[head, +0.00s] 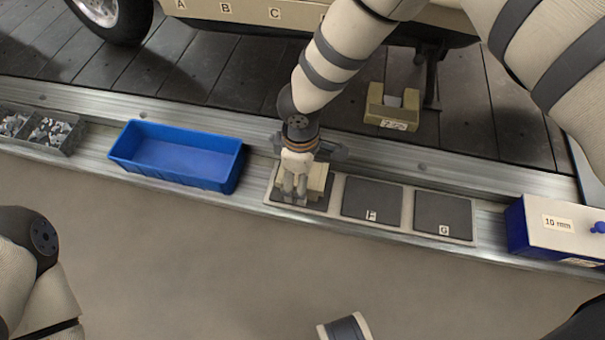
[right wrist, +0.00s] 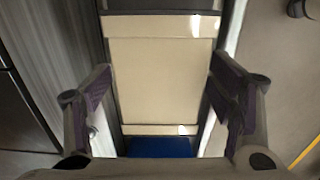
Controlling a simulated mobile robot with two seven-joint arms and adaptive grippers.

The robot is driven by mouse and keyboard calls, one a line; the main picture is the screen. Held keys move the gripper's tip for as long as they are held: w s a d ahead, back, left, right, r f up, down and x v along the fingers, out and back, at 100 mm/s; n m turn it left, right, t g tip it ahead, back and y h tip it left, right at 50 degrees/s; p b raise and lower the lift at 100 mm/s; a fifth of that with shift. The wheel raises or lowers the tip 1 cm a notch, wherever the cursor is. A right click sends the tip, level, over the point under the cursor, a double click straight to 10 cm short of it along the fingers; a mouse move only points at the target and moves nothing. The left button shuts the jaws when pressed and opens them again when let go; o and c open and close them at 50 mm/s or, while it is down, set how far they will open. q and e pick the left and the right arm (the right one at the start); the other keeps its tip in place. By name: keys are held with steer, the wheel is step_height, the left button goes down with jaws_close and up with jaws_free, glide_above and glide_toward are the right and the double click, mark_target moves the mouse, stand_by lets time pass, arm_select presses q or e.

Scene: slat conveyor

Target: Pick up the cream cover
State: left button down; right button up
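The cream cover (head: 319,178) sits at the leftmost pad of a light tray, partly hidden behind my right gripper (head: 294,188). In the right wrist view, a broad flat cream face (right wrist: 160,75) with a raised band near each end fills the middle, and I take it for the cover. My right gripper (right wrist: 167,115) is open there, with one finger on each side of the cream face. Narrow gaps seem to show between fingers and cover; contact cannot be made out. My left gripper is outside the head view; only part of an arm shows at left.
The tray has dark pads marked F (head: 371,202) and G (head: 443,217). A blue bin (head: 180,157) stands left and a labelled blue-and-white box (head: 553,227) right. Grey bins of metal parts (head: 41,131) are far left. A cream notched block (head: 392,107) lies on the slats behind.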

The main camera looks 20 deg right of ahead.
steer(key=c, duration=1)
steer(key=shift+r, duration=0.1)
